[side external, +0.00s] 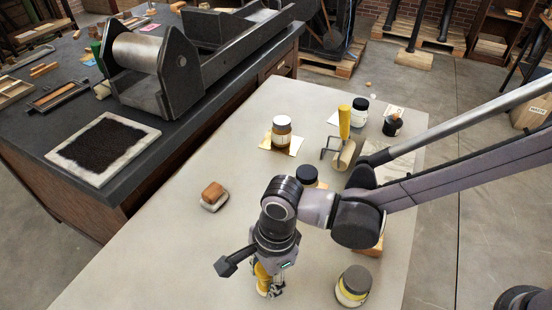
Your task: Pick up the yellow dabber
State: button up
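A yellow, upright piece that looks like the dabber (262,280) stands at the near edge of the pale table, with a paler bottom end. My gripper (272,287) points down right at it, and its dark fingers show beside and behind the yellow piece. The gripper body hides the piece's top. I cannot tell whether the fingers are closed on it or only around it, nor whether it touches the table.
A dark-lidded tin with a yellow band (352,287) stands close to the right. A brown block on a pale base (214,196) lies left. A yellow-handled roller (344,130), an amber jar (281,132) and a dark-lidded jar (306,176) stand farther back. The table's left-centre (165,245) is clear.

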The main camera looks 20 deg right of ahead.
grip_shut()
jog(key=shift+r, duration=0.2)
